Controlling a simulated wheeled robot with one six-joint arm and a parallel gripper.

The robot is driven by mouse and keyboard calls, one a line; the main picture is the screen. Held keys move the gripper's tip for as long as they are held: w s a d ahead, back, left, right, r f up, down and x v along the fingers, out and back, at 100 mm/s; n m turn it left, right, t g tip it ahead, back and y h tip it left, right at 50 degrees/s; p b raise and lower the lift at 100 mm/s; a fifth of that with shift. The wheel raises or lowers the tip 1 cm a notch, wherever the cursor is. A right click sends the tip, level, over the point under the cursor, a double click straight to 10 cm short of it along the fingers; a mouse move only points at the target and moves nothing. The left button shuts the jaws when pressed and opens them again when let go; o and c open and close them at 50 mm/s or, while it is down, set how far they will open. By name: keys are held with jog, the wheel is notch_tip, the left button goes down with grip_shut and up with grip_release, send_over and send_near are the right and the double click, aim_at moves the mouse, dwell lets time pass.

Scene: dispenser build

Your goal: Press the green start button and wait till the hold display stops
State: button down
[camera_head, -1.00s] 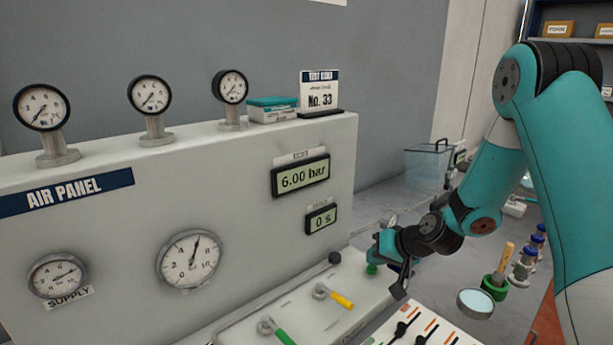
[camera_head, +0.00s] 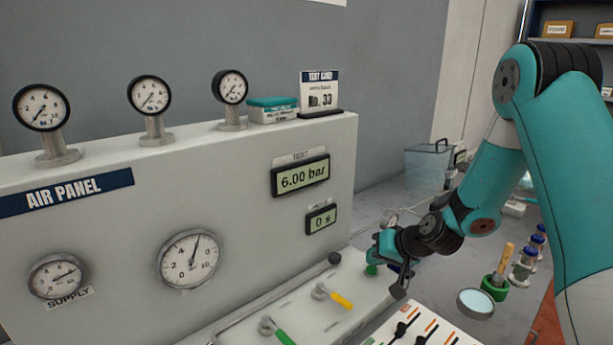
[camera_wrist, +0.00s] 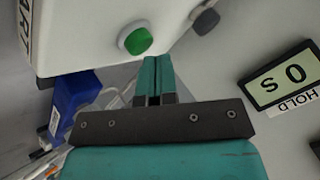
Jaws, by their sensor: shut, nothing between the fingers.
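The green start button (camera_wrist: 138,41) sits in a white collar on a pale panel in the wrist view. It also shows as a small green spot in the head view (camera_head: 372,270). My gripper (camera_wrist: 154,62) is shut with nothing between its fingers. Its tips are close beside the button; the wrist view shows a small gap in the picture, and I cannot tell whether they touch. The hold display (camera_wrist: 284,76) reads 0 s, and it also shows on the panel face in the head view (camera_head: 321,219).
The test display (camera_head: 301,176) reads 6.00 bar. A dark knob (camera_head: 335,258) and yellow (camera_head: 341,301) and green (camera_head: 284,338) levers lie left of my gripper. A blue object (camera_wrist: 72,100) is left of my fingers in the wrist view.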

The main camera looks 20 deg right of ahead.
aim_at(374, 268)
dwell(0.3)
jog(key=shift+f+b, duration=0.5)
jog(key=shift+r+p, duration=0.3)
jog(key=shift+r, duration=0.2)
jog(key=shift+r+p, duration=2.1)
jog(key=shift+r, duration=0.95)
jog(key=shift+a, duration=0.1)
